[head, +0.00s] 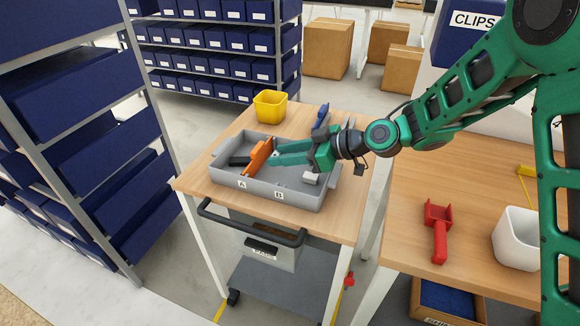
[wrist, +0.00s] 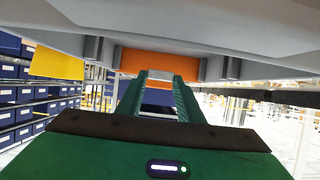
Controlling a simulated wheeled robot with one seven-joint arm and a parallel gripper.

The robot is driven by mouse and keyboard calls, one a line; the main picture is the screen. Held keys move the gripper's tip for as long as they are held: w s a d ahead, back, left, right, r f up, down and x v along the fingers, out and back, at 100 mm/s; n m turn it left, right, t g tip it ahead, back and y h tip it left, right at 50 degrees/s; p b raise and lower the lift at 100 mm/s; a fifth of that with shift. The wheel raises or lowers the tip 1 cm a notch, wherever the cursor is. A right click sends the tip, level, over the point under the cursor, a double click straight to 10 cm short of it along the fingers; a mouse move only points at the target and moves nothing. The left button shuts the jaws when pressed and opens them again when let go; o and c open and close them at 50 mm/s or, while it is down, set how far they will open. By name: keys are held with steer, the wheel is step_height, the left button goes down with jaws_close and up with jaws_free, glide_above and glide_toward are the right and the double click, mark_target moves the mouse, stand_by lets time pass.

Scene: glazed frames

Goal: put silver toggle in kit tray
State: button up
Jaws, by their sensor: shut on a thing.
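The grey kit tray (head: 229,187) stands on the wooden cart top, with an orange divider (head: 256,158) between its part marked A and its part marked B. My gripper (head: 277,154) reaches in from the right, low over part B, with its fingertips close to the divider. It is shut on a small silver piece (wrist: 160,75), seen between the fingertips in the wrist view and taken to be the silver toggle. The fingers hide most of it. I cannot tell whether it touches the tray floor. The divider also shows in the wrist view (wrist: 158,62).
A dark piece (head: 239,160) lies in part A and a pale block (head: 311,178) in part B. A yellow bin (head: 270,106) and a blue item (head: 322,114) stand behind the tray. On the right table are a red tool (head: 438,225) and a white container (head: 514,238).

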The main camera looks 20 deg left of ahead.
mark_target(286, 174)
steer(key=shift+f, duration=2)
steer(key=shift+f, duration=0.15)
steer(key=o, duration=1)
steer(key=shift+o, duration=0.2)
steer(key=shift+d+r, duration=0.2)
steer(key=v, duration=1.1)
steer(key=shift+d+r, duration=0.2)
steer(key=shift+d, duration=0.05)
